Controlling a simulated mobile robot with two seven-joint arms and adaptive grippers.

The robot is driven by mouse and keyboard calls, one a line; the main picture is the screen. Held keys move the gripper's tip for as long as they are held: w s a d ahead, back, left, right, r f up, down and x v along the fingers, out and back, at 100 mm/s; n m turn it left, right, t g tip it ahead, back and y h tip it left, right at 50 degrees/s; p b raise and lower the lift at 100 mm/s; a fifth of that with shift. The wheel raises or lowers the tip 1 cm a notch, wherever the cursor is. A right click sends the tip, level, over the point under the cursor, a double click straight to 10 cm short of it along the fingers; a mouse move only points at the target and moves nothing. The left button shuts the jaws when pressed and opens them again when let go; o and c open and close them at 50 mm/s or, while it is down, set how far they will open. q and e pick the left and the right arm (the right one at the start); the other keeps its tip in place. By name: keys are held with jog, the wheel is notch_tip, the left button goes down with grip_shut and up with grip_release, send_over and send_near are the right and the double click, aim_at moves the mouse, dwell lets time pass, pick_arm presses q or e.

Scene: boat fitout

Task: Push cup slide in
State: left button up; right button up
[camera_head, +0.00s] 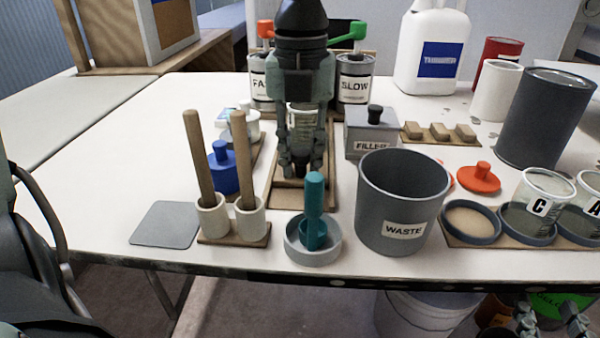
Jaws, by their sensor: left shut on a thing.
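The wooden cup slide (302,199) lies in the middle of the table, its near end towards me. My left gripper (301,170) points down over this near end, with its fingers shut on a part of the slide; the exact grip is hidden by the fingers. A clear cup with markings (304,117) shows behind the fingers, mostly hidden by the gripper. My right gripper (551,320) is partly in view at the bottom right corner, below the table edge, apart from the slide. Its finger opening cannot be made out.
Close in front stand a teal tool in a round dish (313,246), a holder with two wooden sticks (234,236) and the grey WASTE bin (402,205). The FILLER box (370,133) is right of the slide, a blue-knobbed lid (223,170) left. The left table area is clear.

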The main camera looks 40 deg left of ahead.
aim_at(304, 135)
pick_arm(q)
jog(key=shift+w+a, duration=0.6)
jog(key=shift+w, duration=0.35)
jog(key=shift+w+a, duration=0.55)
jog(key=shift+w, duration=0.4)
jog(key=shift+w+a, duration=0.6)
jog(key=shift+w, duration=0.35)
jog(key=o, duration=0.4)
jog(key=shift+w, duration=0.15)
jog(key=o, duration=1.4)
jog(key=shift+o, duration=0.2)
jog(key=shift+r+p, duration=1.3)
jog(key=shift+r, duration=1.2)
jog(key=shift+r+p, duration=0.5)
jog(key=shift+r, duration=0.5)
